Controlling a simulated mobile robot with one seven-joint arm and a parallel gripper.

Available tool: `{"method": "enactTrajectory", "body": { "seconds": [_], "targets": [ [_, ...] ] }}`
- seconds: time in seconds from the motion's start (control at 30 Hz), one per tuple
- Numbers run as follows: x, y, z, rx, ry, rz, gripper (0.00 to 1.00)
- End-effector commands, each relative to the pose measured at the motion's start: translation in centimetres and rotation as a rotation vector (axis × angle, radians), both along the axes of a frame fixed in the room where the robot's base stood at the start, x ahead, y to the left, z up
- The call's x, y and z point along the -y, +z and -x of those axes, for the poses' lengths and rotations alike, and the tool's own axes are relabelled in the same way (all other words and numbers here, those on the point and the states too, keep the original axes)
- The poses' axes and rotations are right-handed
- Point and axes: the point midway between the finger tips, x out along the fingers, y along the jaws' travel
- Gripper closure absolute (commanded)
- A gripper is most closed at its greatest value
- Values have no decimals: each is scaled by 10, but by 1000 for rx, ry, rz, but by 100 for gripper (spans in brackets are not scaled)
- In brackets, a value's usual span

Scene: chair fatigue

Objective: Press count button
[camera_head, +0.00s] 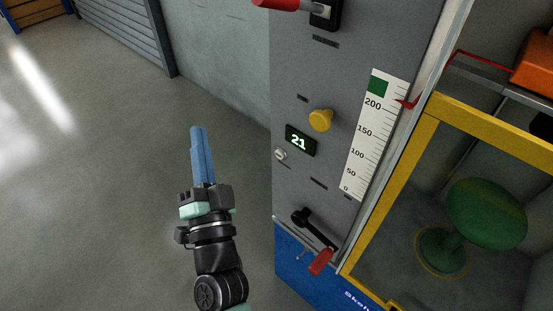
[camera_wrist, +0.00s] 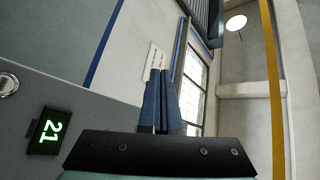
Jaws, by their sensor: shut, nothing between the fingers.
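A small round silver button (camera_head: 280,154) sits on the grey machine panel, just below and left of the counter display (camera_head: 301,141), which reads 21 in green. In the wrist view the button (camera_wrist: 8,84) is at the left edge and the display (camera_wrist: 50,131) is at lower left, turned sideways. My gripper (camera_head: 197,131) has blue fingers, pressed together and empty. It points up in the head view, left of the panel and apart from the button. In the wrist view the closed fingers (camera_wrist: 160,85) point past the panel, toward the wall and window.
The panel also carries a yellow knob (camera_head: 320,120), a black crank with a red handle (camera_head: 320,262), a red-handled lever (camera_head: 278,4) and a white scale (camera_head: 366,142). A yellow-framed enclosure (camera_head: 388,188) with a green stool (camera_head: 486,213) stands right. Open floor lies left.

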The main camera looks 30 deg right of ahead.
Motion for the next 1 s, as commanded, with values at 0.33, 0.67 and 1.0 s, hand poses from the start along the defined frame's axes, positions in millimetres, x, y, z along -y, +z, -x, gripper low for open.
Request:
{"method": "enactTrajectory", "body": {
  "seconds": [0.33, 0.67, 1.0],
  "targets": [
    [37, -126, 34, -109, -131, -188, 100],
    [39, -131, 37, -112, -141, -198, 100],
    [57, -133, 30, -110, -142, -196, 100]
  ]
}}
